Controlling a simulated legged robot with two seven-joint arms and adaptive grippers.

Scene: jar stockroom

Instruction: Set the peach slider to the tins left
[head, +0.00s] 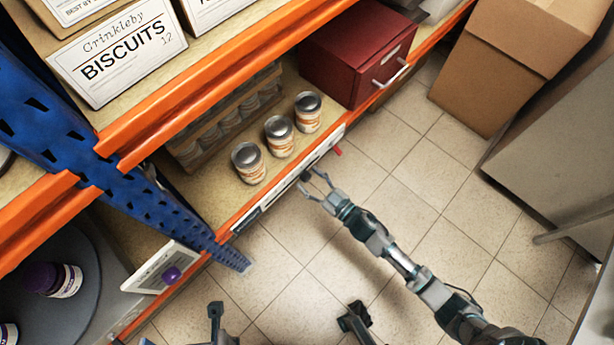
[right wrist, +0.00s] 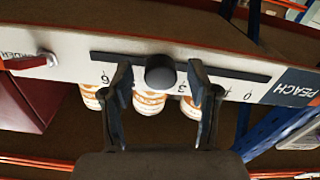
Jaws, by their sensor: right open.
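The peach slider's dark round knob (right wrist: 160,73) sits on a dark slot in a white shelf-edge strip, with a printed number scale. The upside-down PEACH label (right wrist: 296,88) is at the strip's right end in the right wrist view. The knob stands between 3 and the last number toward the left. Three tins (head: 279,136) stand in a row on the shelf above the strip in the head view. My right gripper (head: 318,184) is open at the strip, its fingers (right wrist: 160,92) on either side of the knob. I cannot tell whether they touch it.
A red lever (right wrist: 30,62) juts from the strip's other end, near a red drawer box (head: 355,53). A blue upright (head: 130,190) stands left of the strip, beside a white panel with a purple knob (head: 171,273). Cardboard boxes (head: 490,80) stand at right; the tiled floor between is clear.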

